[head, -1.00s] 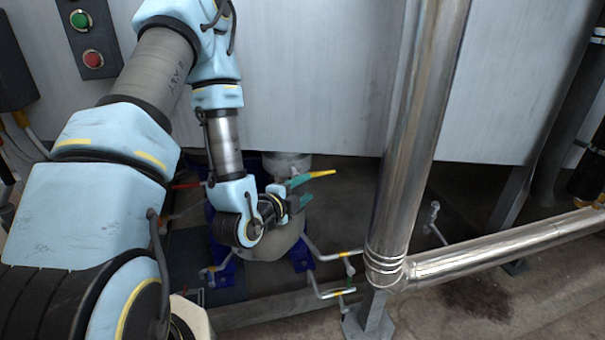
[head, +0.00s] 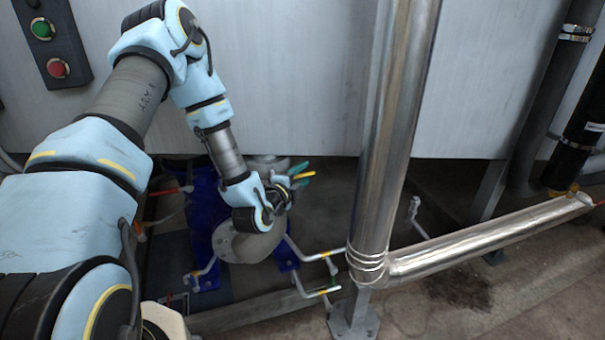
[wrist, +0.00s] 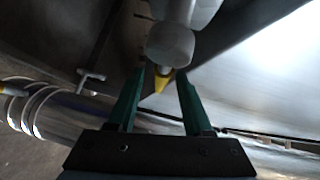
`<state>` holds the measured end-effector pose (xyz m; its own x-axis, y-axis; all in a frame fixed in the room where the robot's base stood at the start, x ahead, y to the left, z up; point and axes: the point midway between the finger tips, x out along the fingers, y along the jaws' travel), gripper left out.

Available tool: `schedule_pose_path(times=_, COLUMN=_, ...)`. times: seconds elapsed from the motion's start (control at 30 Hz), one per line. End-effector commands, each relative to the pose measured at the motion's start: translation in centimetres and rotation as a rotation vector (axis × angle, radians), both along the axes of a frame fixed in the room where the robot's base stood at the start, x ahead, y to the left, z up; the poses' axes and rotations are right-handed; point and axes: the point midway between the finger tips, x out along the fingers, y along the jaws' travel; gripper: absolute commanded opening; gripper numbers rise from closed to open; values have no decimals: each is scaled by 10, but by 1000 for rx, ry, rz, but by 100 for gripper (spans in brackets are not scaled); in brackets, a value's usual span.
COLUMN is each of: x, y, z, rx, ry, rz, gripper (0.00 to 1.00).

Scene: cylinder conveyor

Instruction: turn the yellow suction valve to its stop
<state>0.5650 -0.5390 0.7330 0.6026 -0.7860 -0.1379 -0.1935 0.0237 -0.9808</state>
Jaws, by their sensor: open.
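The yellow suction valve handle (head: 304,175) shows as a short bar at my gripper, below the grey wall panel in the head view. In the wrist view its yellow end (wrist: 163,80) points toward me from a rounded grey part. My gripper (wrist: 161,72) has its two green fingers apart, one on each side of the yellow end. A gap shows on both sides, and contact cannot be seen. In the head view my gripper (head: 299,176) partly covers the valve. The valve body and the handle's pivot are mostly hidden.
A large steel pipe (head: 383,140) stands upright right of my gripper and joins a low pipe (head: 490,240). A button box (head: 50,45) hangs at upper left.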

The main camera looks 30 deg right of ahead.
Motion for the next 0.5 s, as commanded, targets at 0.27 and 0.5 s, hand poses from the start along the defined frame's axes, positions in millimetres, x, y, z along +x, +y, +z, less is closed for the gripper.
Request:
schedule_pose_path(times=0.27, x=2, y=-2, z=0, rx=0, ry=0, rz=0, gripper=51)
schedule_pose_path(times=0.5, x=2, y=-2, z=0, rx=0, ry=0, rz=0, gripper=27)
